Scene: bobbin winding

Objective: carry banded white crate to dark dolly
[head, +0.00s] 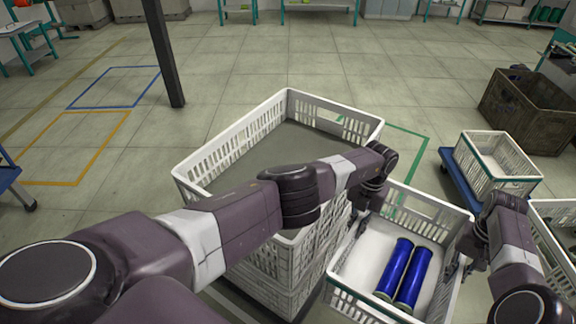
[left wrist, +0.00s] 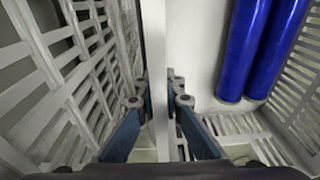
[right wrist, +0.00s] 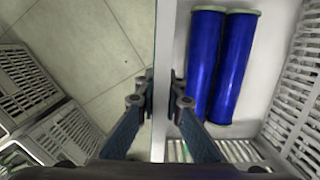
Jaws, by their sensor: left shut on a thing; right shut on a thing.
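A white slatted crate (head: 432,199) hangs between my two grippers in the head view, with two blue bobbins (head: 414,278) lying in it. My left gripper (head: 362,224) is shut on its left wall, which runs between the fingers in the left wrist view (left wrist: 158,60). My right gripper (head: 463,262) is shut on its right wall, seen between the fingers in the right wrist view (right wrist: 165,60).
A brown bin (head: 540,112) is at the right. A dark post (head: 163,55) rises at the back left. Floor beyond the stack is open, with painted outlines.

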